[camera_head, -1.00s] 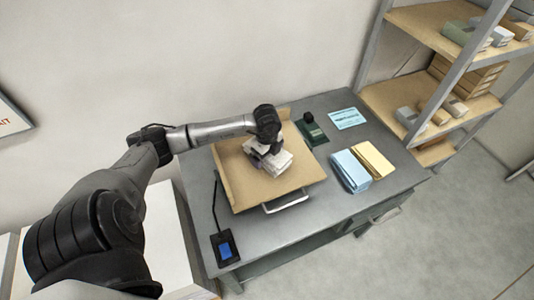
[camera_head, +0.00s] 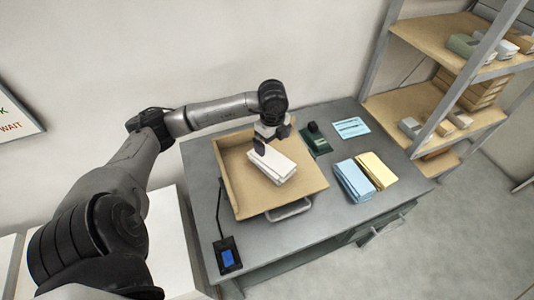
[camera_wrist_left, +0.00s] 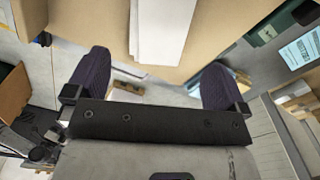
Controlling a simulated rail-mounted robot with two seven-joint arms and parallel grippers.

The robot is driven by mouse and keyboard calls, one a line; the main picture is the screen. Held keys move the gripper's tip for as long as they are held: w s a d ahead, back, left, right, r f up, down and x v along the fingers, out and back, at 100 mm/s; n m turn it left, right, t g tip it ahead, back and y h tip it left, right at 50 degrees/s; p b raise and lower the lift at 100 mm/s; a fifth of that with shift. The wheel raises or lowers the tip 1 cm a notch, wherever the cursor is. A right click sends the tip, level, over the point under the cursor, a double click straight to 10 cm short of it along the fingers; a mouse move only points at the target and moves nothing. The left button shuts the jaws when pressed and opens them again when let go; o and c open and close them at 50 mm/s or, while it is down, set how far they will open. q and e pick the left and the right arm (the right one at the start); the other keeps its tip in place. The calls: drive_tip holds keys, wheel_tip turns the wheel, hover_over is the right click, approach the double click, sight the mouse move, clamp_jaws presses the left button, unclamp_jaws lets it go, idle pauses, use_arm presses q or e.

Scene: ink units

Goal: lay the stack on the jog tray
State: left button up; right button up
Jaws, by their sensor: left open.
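The white paper stack (camera_head: 270,164) lies flat on the tan jog tray (camera_head: 245,200), towards its right part, its sheets slightly uneven. It also shows in the left wrist view (camera_wrist_left: 162,28), lying on the tray board (camera_wrist_left: 222,20). My left gripper (camera_head: 272,146) is above the far end of the stack, open and empty. In the left wrist view its two dark fingers (camera_wrist_left: 152,90) are wide apart, with the stack ahead of them and nothing between them. My right gripper is not in view.
A dark green stamp-like device (camera_head: 316,140) stands right of the tray. A pale blue stack (camera_head: 352,180) and a yellow stack (camera_head: 376,170) lie farther right, near a blue card (camera_head: 351,127). A small device with a blue screen (camera_head: 228,256) sits at front left. Shelves (camera_head: 440,110) stand at right.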

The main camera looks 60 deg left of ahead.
use_arm(q)
drive_tip(key=w+d+f+m+t+h, duration=0.15)
drive_tip(key=d+m+t+h, duration=0.3)
drive_tip(key=d+h, duration=1.1)
drive_tip(key=d+r+n+t+y, duration=0.3)
drive_tip(key=d+r+n+t, duration=0.35)
drive_tip(key=d+t, duration=0.45)
drive_tip(key=s+a+f+n+g+y, duration=0.1)
drive_tip(key=s+a+f+n+y, duration=0.2)
drive_tip(key=f+n+y, duration=0.4)
drive_tip(key=s+a+f+n+g+y, duration=0.1)
drive_tip(key=s+a+f+n+y, duration=0.25)
drive_tip(key=n+y, duration=0.35)
drive_tip(key=s+d+f+m+g, duration=0.1)
drive_tip(key=s+d+f+g, duration=0.2)
drive_tip(key=s, duration=0.4)
drive_tip(key=s+d+f+m+g+h, duration=0.1)
drive_tip(key=s+d+f+m+g, duration=0.1)
drive_tip(key=s+f+g, duration=0.4)
drive_tip(key=shift+s+d+f+g, duration=0.25)
drive_tip(key=shift+s+d+g, duration=0.3)
drive_tip(key=shift+s+d, duration=0.35)
drive_tip(key=shift+s+a+h, duration=0.1)
drive_tip(key=shift+h, duration=0.15)
